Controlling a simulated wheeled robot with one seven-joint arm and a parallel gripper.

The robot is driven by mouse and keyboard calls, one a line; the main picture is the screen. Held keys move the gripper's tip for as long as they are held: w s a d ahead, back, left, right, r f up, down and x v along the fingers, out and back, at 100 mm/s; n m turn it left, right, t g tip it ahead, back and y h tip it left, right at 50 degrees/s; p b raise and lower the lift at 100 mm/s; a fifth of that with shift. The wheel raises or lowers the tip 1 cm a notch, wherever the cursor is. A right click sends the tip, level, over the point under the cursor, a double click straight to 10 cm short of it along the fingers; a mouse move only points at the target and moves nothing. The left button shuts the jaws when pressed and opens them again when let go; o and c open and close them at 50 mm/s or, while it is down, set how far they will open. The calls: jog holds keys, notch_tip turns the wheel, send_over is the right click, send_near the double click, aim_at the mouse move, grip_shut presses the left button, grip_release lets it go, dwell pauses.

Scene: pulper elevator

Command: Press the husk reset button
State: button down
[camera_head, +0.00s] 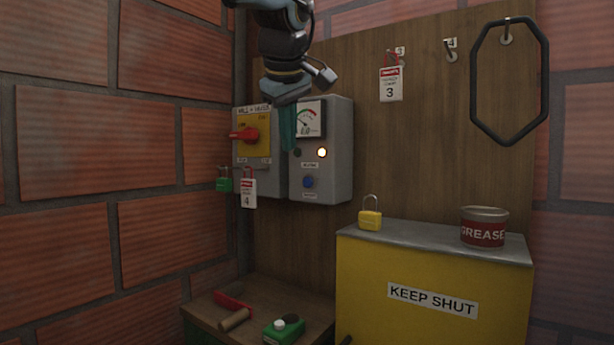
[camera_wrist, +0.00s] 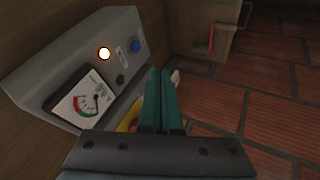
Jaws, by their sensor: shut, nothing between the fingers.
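A grey control box (camera_head: 340,150) on the wooden board carries a dial gauge (camera_head: 307,119), a lit lamp (camera_head: 322,153) and a blue button (camera_head: 308,182). The small labels by the button are too small to read. In the wrist view the blue button (camera_wrist: 138,46) is beyond the fingertips to the upper left, near the lit lamp (camera_wrist: 104,53). A dark round fitting (camera_wrist: 120,79) also shows on the box face. My gripper (camera_head: 290,147) has teal fingers, shut and empty, pointing down in front of the box, above the blue button and apart from it.
Left is a yellow switch panel with a red rotary handle (camera_head: 243,134); a green padlock (camera_head: 223,183) and tag (camera_head: 248,193) hang below. A yellow cabinet (camera_head: 432,300) bears a yellow padlock (camera_head: 370,216) and grease tin (camera_head: 484,227). A low bench (camera_head: 215,312) holds tools.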

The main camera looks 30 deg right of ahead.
aim_at(308, 183)
jog(key=shift+w+d+f+p, duration=0.75)
jog(key=shift+w+d+f, duration=0.3)
jog(key=shift+w+f, duration=0.25)
jog(key=shift+w+d+f+p, duration=0.75)
jog(key=shift+w+d+f, duration=0.3)
jog(key=shift+f, duration=0.3)
jog(key=shift+w+d+f+p, duration=0.75)
jog(key=shift+w+d+f, duration=0.25)
jog(key=shift+w+f, duration=0.3)
